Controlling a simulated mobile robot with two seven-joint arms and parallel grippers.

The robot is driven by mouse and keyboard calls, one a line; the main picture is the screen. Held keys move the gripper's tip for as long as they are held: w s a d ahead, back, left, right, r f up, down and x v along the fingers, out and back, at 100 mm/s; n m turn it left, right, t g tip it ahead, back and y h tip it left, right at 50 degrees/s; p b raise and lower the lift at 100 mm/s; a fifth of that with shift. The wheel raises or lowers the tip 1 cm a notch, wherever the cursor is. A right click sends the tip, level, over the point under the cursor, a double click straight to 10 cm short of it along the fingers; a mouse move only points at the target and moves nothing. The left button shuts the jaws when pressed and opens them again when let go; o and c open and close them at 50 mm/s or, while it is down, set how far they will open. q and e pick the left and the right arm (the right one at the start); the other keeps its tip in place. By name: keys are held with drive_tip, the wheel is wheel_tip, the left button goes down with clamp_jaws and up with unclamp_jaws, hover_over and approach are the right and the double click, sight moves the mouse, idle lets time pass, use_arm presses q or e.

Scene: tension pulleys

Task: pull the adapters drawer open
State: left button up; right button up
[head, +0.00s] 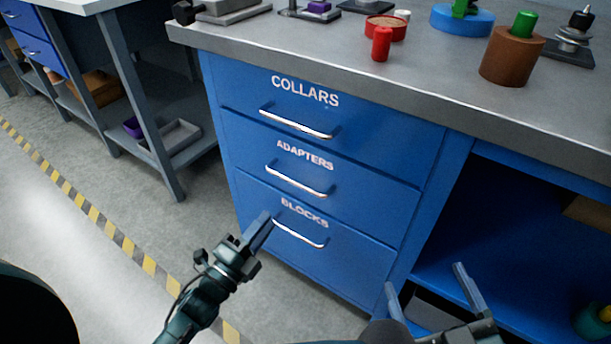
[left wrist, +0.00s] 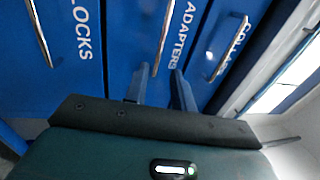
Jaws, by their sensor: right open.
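The adapters drawer (head: 345,195) is the middle of three blue drawers and looks shut. Its silver bar handle (head: 295,182) runs below the white ADAPTERS label. In the left wrist view this handle (left wrist: 164,40) lies ahead of the fingertips, apart from them. My left gripper (head: 264,222) is in front of the drawers, near the left end of the blocks drawer handle in the head view. Its two fingers (left wrist: 160,72) stand apart with nothing between them.
The collars drawer (head: 350,142) above and the blocks drawer (head: 330,265) below look shut. The grey worktop (head: 430,85) overhangs them and carries a red cylinder (head: 381,44) and a brown one (head: 511,57). Open floor (head: 80,255) lies to the left.

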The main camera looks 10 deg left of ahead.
sight(297, 182)
use_arm(q)
drive_tip(key=b+x, duration=0.2)
drive_tip(key=x, duration=1)
drive_tip(key=shift+w, duration=0.3)
drive_tip(key=shift+c, duration=0.5)
clamp_jaws()
